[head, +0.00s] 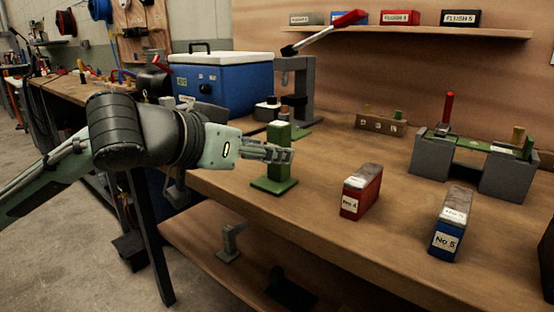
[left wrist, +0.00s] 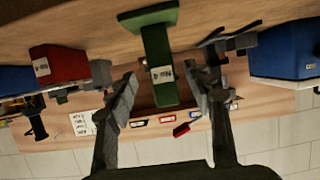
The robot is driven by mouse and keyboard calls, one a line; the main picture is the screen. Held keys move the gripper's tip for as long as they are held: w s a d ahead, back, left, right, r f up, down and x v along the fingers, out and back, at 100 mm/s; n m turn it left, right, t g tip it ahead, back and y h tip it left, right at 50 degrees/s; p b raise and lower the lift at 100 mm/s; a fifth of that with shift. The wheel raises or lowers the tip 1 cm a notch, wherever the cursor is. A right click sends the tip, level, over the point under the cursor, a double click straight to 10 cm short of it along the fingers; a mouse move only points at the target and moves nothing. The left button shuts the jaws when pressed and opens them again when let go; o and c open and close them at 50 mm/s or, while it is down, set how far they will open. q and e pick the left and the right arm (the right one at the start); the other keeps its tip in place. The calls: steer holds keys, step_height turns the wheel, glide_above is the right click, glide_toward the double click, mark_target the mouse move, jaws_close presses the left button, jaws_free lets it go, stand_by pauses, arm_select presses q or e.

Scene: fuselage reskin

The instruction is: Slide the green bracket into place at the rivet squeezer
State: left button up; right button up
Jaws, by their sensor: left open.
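The green bracket (head: 273,184) stands upright on its flat base near the bench's left front edge. My left gripper (head: 284,153) is level with its upright post. In the left wrist view the bracket (left wrist: 158,50) shows between the two open fingers of my left gripper (left wrist: 160,78), one finger on each side, with a small label on its post. I cannot tell whether either finger touches it. The rivet squeezer (head: 300,85), a grey frame with a red-handled lever, stands behind the bracket, with a green plate at its foot. My right gripper is not in view.
A red No 4 block (head: 361,192) and a blue No 5 block (head: 452,222) stand right of the bracket. A grey fixture (head: 427,155) with a green strip is farther right. A blue cooler (head: 220,85) is behind my left arm. The mid-bench is clear.

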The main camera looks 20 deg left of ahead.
mark_target(277, 179)
arm_select(q)
steer(key=x, duration=0.4)
steer(key=shift+w+a+r, duration=0.1)
steer(key=shift+r, duration=0.1)
steer(key=shift+c, duration=0.5)
steer(key=shift+r, duration=0.1)
jaws_close()
